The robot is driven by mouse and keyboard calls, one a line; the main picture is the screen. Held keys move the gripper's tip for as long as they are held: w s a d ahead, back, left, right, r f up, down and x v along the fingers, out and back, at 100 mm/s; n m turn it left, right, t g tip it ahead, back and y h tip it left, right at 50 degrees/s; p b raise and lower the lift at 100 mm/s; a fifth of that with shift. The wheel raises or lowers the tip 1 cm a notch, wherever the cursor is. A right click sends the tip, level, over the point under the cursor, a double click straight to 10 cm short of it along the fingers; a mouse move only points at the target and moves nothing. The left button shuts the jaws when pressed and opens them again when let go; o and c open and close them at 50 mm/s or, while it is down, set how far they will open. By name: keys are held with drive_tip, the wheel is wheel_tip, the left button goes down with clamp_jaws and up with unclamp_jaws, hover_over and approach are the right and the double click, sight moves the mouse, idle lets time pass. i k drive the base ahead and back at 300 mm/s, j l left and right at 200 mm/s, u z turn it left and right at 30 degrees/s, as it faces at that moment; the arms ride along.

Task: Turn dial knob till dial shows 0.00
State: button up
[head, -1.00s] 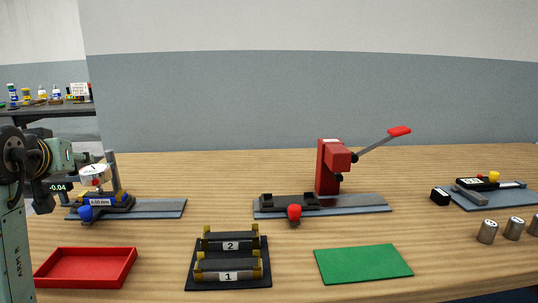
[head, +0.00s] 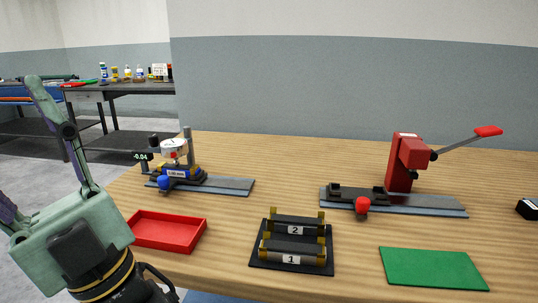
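The dial gauge (head: 174,146) has a round white face and sits on a stand at the left back of the table. A small dark readout (head: 140,156) to its left appears to show -0.04. A small red part (head: 173,155) sits low on the gauge; I cannot tell whether it is the knob. A round blue knob (head: 163,183) is at the front of the stand's dark and blue base.
A red tray (head: 190,236) lies in front of the gauge. A black rack (head: 258,262) with rollers 1 and 2, a green mat (head: 432,268) and a red lever press (head: 400,165) stand to the right. A dark shelf (head: 120,92) is behind left.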

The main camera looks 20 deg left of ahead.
sight(153, 140)
drive_tip(key=u, duration=1.3)
